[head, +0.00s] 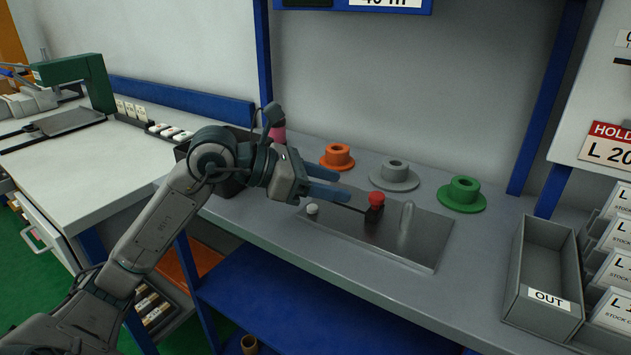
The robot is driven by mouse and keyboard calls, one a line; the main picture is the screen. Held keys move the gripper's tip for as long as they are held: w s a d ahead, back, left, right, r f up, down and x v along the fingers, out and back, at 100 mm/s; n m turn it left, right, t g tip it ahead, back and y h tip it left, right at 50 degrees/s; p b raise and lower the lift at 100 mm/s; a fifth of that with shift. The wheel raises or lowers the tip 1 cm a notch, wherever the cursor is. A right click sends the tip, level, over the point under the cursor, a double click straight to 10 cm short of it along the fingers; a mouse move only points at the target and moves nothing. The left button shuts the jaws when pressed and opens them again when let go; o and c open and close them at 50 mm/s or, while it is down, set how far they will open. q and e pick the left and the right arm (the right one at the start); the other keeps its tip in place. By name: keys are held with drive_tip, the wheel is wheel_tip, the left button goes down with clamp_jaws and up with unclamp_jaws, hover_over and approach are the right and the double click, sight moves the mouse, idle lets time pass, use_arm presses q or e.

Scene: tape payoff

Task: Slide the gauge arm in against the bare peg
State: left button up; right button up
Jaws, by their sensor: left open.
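A grey metal plate (400,252) lies on the bench. A bare metal peg (407,216) stands upright on its right part. The gauge arm seems to be the dark block with a red knob (376,199), just left of the peg with a small gap showing between them. A thin dark bar runs left from the block, partly behind my finger. A small pale round button (312,209) is at the plate's left. My left gripper (344,184) is open, its two blue fingers pointing right, left of the red knob and apart from it in the picture. My right gripper is out of view.
Orange (337,156), grey (394,176) and green (462,194) flanged spools stand behind the plate. A grey bin marked OUT (546,270) is at the right, beside label holders. A dark box and a pink item are partly hidden behind my left arm. The plate's front is clear.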

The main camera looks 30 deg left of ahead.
use_arm(q)
drive_tip(key=shift+b+v, duration=0.3)
drive_tip(key=shift+v, duration=0.9)
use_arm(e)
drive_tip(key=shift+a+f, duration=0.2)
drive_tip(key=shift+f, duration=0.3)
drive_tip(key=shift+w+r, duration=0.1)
